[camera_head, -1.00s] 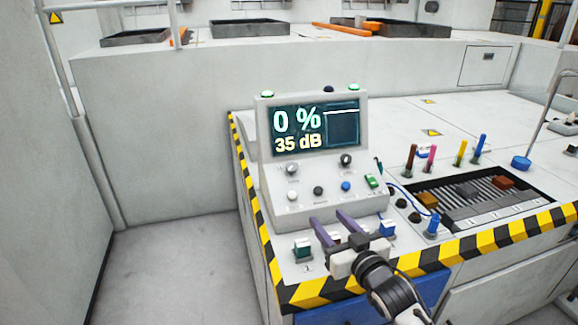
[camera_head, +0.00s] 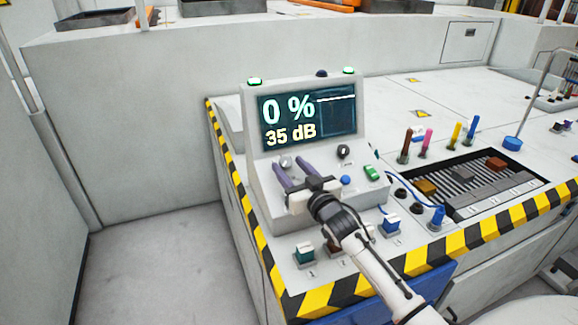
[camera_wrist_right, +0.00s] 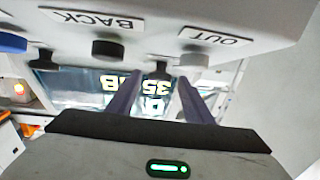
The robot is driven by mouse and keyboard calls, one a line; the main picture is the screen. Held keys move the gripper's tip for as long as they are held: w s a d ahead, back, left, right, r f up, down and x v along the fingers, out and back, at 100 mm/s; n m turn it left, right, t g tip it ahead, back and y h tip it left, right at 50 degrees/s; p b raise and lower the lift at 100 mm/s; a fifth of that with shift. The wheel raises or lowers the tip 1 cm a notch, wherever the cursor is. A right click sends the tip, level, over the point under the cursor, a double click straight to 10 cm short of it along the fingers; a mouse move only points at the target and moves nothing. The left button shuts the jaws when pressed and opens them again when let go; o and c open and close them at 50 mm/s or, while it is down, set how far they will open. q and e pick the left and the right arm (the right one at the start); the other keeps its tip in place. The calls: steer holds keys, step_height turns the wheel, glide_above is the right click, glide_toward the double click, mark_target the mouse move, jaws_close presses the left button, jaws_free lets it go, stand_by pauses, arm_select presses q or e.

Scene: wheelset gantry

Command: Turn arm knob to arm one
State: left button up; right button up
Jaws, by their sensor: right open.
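The console has two dark-and-silver knobs below its screen: a left knob (camera_head: 286,163) and a right knob (camera_head: 344,151). Their labels are too small to read, so I cannot tell which is the arm knob. My right gripper (camera_head: 290,165) is open, its two purple fingers pointing up the sloped panel on either side of the left knob in the picture. In the upside-down right wrist view, that knob (camera_wrist_right: 157,70) shows between the finger ends (camera_wrist_right: 158,88); contact cannot be told. My left gripper is out of view.
The screen (camera_head: 308,118) reads 0 % and 35 dB. The wrist view shows a white OUT button (camera_wrist_right: 193,58) and a dark BACK button (camera_wrist_right: 107,48) close by.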

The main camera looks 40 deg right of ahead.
steer(key=shift+w, duration=0.5)
steer(key=shift+c, duration=0.2)
steer(key=c, duration=1)
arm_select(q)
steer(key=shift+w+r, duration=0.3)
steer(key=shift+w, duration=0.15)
arm_select(e)
steer(key=shift+d, duration=0.1)
